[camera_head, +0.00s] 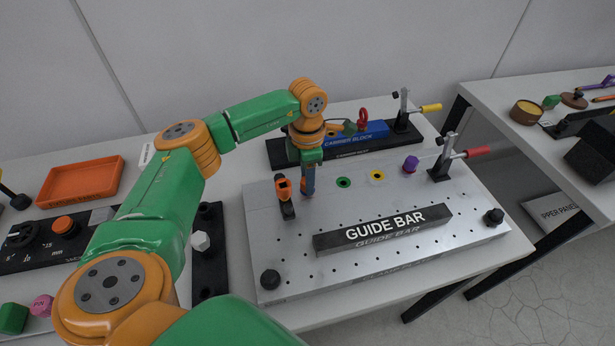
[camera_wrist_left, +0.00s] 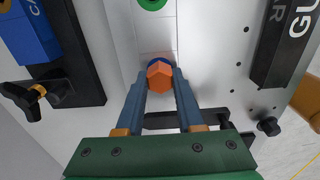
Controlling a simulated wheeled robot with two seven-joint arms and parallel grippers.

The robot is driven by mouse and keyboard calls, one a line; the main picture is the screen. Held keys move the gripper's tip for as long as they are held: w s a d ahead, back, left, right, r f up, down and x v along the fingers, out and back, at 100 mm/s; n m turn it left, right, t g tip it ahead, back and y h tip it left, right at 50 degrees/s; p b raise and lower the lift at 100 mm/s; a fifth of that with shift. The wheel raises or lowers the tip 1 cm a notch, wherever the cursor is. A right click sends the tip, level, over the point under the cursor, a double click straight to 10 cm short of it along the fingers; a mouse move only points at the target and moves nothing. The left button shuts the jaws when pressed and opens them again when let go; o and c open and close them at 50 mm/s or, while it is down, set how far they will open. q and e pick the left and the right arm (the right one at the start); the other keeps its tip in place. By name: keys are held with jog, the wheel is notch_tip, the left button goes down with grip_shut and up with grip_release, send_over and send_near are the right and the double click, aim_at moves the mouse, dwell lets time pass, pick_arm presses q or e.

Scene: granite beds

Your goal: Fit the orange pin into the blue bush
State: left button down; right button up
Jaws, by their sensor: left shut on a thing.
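My left gripper (camera_head: 308,192) points down over the silver plate (camera_head: 410,245), left of the green bush (camera_head: 343,182). In the left wrist view its two blue-grey fingers (camera_wrist_left: 160,80) are closed on the orange pin (camera_wrist_left: 160,74), whose faceted head faces the camera. A blue rim, the blue bush (camera_wrist_left: 159,58), shows just behind the pin's head, which covers most of it. I cannot tell how deep the pin sits, or whether it is in the bore. In the head view the fingers hide the bush. My right gripper is not in view.
The black guide bar (camera_head: 385,228) lies on the plate's front. A yellow-ringed bush (camera_head: 377,175) is right of the green one. An orange-topped black clamp (camera_head: 284,188) stands close left of the gripper. The blue carrier block (camera_head: 358,137) is behind. An orange tray (camera_head: 82,183) is far left.

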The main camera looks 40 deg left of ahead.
pick_arm(q)
jog(key=shift+f, duration=0.15)
jog(key=shift+c, duration=2.3)
grip_release()
notch_tip(320, 180, up, 5)
jog(key=p, duration=0.4)
jog(key=shift+r, duration=0.2)
jog(key=shift+f, duration=0.15)
